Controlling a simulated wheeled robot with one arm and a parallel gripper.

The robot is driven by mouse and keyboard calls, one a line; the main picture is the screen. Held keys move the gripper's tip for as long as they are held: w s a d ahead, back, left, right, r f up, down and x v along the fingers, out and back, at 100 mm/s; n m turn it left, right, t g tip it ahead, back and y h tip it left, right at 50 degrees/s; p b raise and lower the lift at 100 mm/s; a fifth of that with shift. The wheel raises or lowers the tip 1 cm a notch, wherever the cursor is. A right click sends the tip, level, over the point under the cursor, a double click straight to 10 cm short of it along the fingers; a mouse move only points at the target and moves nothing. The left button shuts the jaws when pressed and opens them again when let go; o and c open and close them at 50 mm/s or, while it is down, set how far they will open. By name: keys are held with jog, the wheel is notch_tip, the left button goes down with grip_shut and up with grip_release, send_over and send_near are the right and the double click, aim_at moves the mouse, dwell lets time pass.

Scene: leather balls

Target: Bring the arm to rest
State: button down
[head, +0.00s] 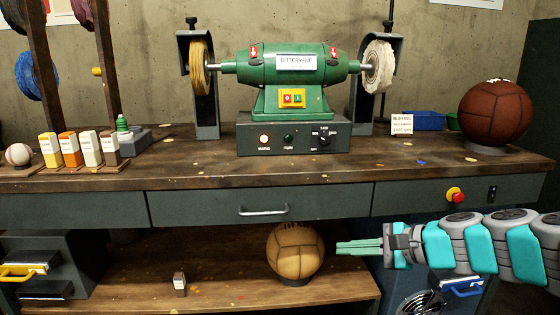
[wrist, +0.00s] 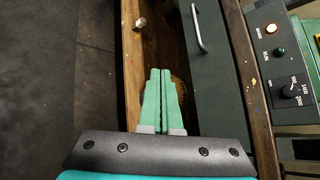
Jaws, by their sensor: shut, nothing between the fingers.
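My gripper (head: 360,246) reaches in from the right in the head view, below the benchtop and in front of the drawers. Its green fingers lie together with nothing between them. In the wrist view the shut fingers (wrist: 160,95) point toward the lower shelf. In the head view the tan leather ball (head: 295,250) sits on the lower shelf, just left of my fingertips; whether they touch cannot be told. In the wrist view the ball is mostly hidden behind the fingers.
A green buffing machine (head: 292,72) stands on the workbench (head: 200,172), with a brown ball (head: 495,113) at right. Drawer fronts (head: 262,205) with a handle face my arm. Dark floor (wrist: 95,70) is free in the wrist view.

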jog(key=s+a+f+n+g+h, duration=0.2)
jog(key=s+a+f+n+g, duration=0.15)
jog(key=s, duration=0.35)
jog(key=s+a+f+n+g+h, duration=0.1)
jog(key=s+a+f+n+g, duration=0.3)
jog(key=s, duration=0.4)
jog(key=s+d+f+n+g+h, duration=0.1)
jog(key=s+d+f+n+h, duration=0.1)
jog(key=s, duration=0.5)
jog(key=s+d+f+n+g+h, duration=0.1)
jog(key=s+d+f+n+h, duration=0.2)
jog(key=s+d+n+h, duration=0.2)
jog(key=s, duration=0.3)
jog(key=shift+s+d+n+p, duration=0.2)
jog(key=shift+d+n+p, duration=0.15)
jog(key=shift+d, duration=0.05)
jog(key=shift+a, duration=0.2)
